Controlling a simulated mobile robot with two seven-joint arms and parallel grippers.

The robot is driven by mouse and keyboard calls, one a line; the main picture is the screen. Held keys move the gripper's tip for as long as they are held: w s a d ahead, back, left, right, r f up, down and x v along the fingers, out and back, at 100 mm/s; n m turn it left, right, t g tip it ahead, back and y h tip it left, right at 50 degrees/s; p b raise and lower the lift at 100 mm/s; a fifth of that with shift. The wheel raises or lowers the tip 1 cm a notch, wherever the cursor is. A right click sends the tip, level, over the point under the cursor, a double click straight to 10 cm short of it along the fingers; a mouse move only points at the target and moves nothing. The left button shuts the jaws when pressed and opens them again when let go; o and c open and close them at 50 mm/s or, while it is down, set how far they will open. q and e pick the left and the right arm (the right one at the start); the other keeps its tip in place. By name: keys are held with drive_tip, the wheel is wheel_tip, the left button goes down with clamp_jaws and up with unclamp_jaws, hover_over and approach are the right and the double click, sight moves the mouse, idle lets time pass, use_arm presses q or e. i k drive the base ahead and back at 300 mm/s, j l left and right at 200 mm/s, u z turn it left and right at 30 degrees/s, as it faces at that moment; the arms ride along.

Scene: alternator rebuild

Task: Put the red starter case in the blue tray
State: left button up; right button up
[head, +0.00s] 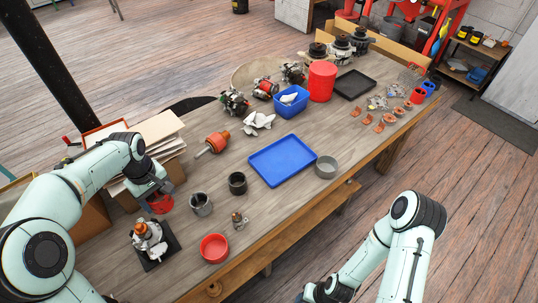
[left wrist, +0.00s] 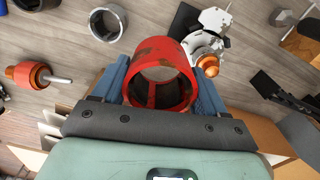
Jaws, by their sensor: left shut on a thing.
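The red starter case (head: 161,204) is a short, worn red cylinder, held at the left end of the bench. My left gripper (head: 152,190) is shut on it. In the left wrist view the case (left wrist: 186,97) sits between the two blue fingers of the gripper (left wrist: 160,82), with its open end facing the camera. I cannot tell in the head view whether its base touches the bench. The blue tray (head: 283,160) lies flat and empty at mid-bench, to the right of the case. My right gripper (head: 328,291) is at the bottom edge, its fingers not clearly visible.
Two dark metal rings (head: 201,204) (head: 237,183) stand between case and tray. A red bowl (head: 214,248), a grey bowl (head: 326,167) and an orange-and-steel rotor (head: 214,142) are nearby. A part on a black plate (head: 150,237) stands close to the case. Cardboard boxes (head: 160,140) are behind.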

sight(284, 160)
drive_tip(key=i+l, duration=0.2)
drive_tip(key=l, duration=0.15)
drive_tip(key=i+l+u, duration=0.1)
drive_tip(key=l, duration=0.3)
drive_tip(key=i+l, duration=0.25)
drive_tip(key=i+l+u, duration=0.1)
drive_tip(key=l, duration=0.4)
drive_tip(key=i+l, duration=0.25)
drive_tip(key=l, duration=0.15)
